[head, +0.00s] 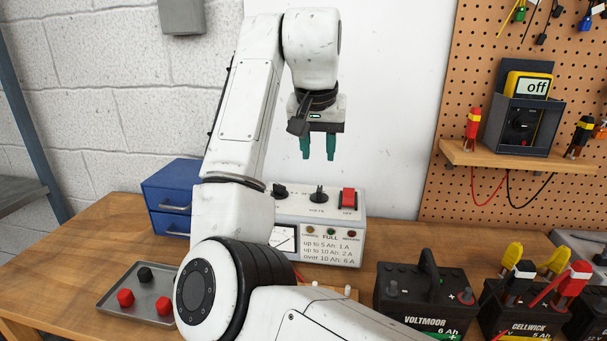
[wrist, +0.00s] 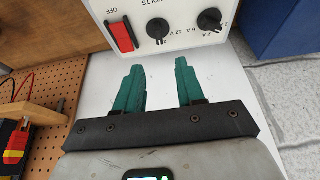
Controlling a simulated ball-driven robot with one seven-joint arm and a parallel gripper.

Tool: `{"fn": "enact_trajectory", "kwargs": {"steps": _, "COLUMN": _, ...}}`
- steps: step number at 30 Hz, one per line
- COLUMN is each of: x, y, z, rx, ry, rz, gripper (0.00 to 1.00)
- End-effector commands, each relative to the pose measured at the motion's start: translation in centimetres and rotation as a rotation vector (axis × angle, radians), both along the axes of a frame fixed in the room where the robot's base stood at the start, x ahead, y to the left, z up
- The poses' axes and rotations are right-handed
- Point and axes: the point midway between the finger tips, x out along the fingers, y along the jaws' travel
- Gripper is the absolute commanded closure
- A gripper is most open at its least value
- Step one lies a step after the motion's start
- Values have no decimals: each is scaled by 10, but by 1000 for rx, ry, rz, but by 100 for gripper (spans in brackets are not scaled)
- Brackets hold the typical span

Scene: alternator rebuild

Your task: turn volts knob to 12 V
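The white battery charger (head: 315,254) stands on the bench near the wall. Its black volts knob (head: 318,194) is the middle control on the sloped top; it also shows in the wrist view (wrist: 157,29), between the red switch and the other black knob. I cannot tell for sure which mark it points at. My gripper (head: 318,156) hangs above the charger, fingers pointing down, over the volts knob in the picture but clear of it. Its two green fingers (wrist: 161,72) are apart with nothing between them.
The red switch (head: 347,198), marked OFF, and another black knob (head: 280,190) flank the volts knob. A blue drawer box (head: 167,183) stands left. A metal tray (head: 160,286) holds red and black parts. Several batteries, one the Voltmoor battery (head: 423,297), stand right. A pegboard shelf (head: 520,158) holds a meter.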

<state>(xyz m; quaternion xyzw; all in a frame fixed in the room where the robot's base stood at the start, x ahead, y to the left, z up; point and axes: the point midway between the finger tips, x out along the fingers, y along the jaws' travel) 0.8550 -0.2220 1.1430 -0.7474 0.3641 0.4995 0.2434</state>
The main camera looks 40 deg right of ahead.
Motion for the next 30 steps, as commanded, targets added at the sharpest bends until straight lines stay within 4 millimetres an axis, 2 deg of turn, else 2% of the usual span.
{"fn": "enact_trajectory", "kwargs": {"steps": 5, "x": 4, "y": -5, "z": -20, "rx": 3, "ry": 5, "rz": 0, "gripper": 62}}
{"fn": "enact_trajectory", "kwargs": {"steps": 12, "x": 14, "y": -19, "z": -59, "rx": 2, "ry": 4, "rz": -1, "gripper": 62}}
{"fn": "enact_trajectory", "kwargs": {"steps": 18, "x": 21, "y": -28, "z": -86, "rx": 1, "ry": 3, "rz": -1, "gripper": 62}}
{"fn": "enact_trajectory", "kwargs": {"steps": 24, "x": 24, "y": -32, "z": -97, "rx": 1, "ry": 1, "rz": -2, "gripper": 62}}
{"fn": "enact_trajectory", "kwargs": {"steps": 30, "x": 24, "y": -32, "z": -98, "rx": 0, "ry": 0, "rz": -2, "gripper": 62}}
